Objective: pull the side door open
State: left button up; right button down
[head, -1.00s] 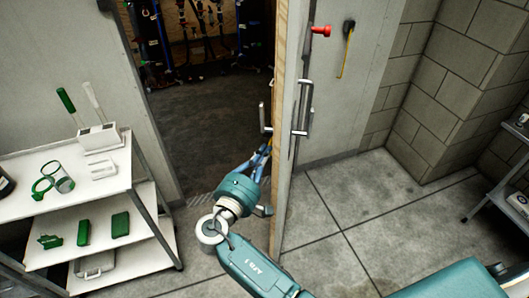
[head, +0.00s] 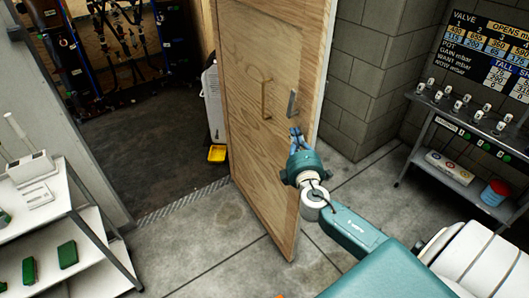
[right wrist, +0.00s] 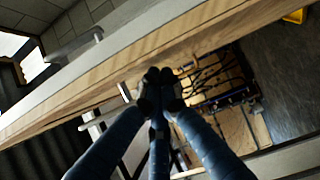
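The side door (head: 262,150) stands swung well open, its wooden inner face toward me in the head view. My right gripper (head: 296,133) is just below the metal handle, in front of the wooden face. In the right wrist view my right gripper (right wrist: 160,78) has its dark fingertips together with nothing visible between them. The door's wooden edge (right wrist: 190,45) crosses beyond them. I cannot tell whether the fingers touch the door. My left gripper is not in view.
The doorway floor (head: 150,145) is clear, with a yellow object (head: 217,154) beyond the door. A white shelf cart (head: 80,235) stands at left. A dark shelf rack (head: 450,150) and a block wall (head: 370,75) are at right.

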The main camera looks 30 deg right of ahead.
pick_arm(q)
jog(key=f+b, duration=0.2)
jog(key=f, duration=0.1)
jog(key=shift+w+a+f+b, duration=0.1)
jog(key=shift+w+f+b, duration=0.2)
jog(key=shift+b, duration=0.1)
pick_arm(e)
jog(key=d, duration=1.2)
jog(key=shift+d+f, duration=0.15)
jog(key=shift+d, duration=0.1)
jog(key=shift+s, duration=0.1)
